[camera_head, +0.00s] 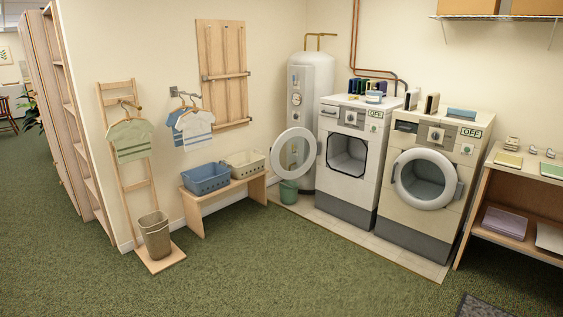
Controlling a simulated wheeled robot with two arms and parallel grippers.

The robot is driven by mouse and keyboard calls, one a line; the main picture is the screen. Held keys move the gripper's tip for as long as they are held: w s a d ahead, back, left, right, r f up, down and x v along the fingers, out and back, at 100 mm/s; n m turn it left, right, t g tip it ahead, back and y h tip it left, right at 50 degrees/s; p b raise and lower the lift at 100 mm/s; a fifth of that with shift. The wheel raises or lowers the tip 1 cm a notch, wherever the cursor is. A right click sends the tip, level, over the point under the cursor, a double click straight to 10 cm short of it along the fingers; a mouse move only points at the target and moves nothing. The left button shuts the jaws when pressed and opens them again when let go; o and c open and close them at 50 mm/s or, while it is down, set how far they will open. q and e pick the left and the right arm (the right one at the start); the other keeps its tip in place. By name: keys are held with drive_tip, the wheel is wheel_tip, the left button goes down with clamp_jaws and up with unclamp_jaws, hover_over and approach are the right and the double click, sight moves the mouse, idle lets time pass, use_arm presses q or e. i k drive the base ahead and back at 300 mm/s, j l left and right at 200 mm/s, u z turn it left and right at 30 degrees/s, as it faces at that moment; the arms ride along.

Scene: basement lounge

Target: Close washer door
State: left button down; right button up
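Two front-loading machines stand side by side at the right of the head view. The left machine (349,190) is white, and its round door (280,156) is swung wide open to the left, showing the dark-rimmed opening (347,155). The right machine (431,222) is cream, and its round door (407,193) looks shut, with a latch at its right edge. Both carry an "OFF" sign near the top. I cannot tell for sure which one is the washer. Neither of my grippers shows in this view.
A shelf table (515,212) stands at the right. The green carpet (260,265) in front is clear.

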sight(314, 147)
drive_tip(key=i, duration=3.35)
drive_tip(key=i+z, duration=0.1)
drive_tip(key=i, duration=0.9)
drive_tip(key=i+j, duration=0.2)
drive_tip(key=i, duration=0.75)
drive_tip(key=l+z, duration=0.05)
